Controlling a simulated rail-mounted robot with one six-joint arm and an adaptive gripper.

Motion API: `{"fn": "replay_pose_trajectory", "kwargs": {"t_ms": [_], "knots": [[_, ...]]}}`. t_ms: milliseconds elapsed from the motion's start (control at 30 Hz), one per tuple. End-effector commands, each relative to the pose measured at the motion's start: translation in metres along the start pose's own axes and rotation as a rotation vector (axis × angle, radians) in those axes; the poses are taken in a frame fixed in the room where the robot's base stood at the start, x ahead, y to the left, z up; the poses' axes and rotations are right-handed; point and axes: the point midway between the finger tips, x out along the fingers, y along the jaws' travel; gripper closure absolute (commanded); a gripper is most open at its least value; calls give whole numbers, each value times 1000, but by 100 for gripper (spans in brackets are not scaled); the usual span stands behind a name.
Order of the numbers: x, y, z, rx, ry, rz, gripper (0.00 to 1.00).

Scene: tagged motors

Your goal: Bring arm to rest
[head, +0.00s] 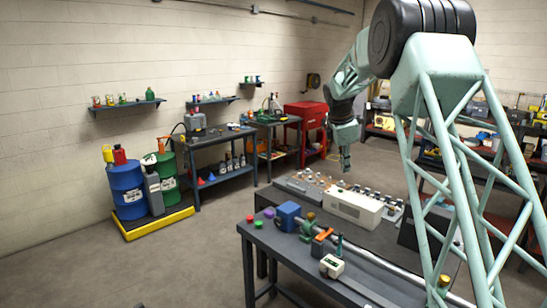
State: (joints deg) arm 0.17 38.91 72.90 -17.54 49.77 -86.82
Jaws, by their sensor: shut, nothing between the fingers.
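My arm reaches in from the upper right of the head view. My gripper (345,165) hangs at its end, pointing down. It is shut and empty, in the air above the far side of the dark workbench (262,243) as seen from here. It touches nothing that I can make out. The fingers are small in this view.
The bench holds a blue block (288,215), a white box (354,206) and several small parts. A blue drum (128,190) and a green drum (167,178) stand on a yellow-edged pallet (155,222). A red cabinet (307,115) stands behind. The floor between is clear.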

Motion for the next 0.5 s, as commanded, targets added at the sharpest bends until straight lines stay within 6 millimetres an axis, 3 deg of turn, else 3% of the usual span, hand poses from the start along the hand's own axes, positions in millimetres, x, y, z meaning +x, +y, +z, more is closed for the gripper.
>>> {"fn": "replay_pose_trajectory", "kwargs": {"t_ms": [500], "knots": [[-80,-68,-2,236,31,-1,100]]}}
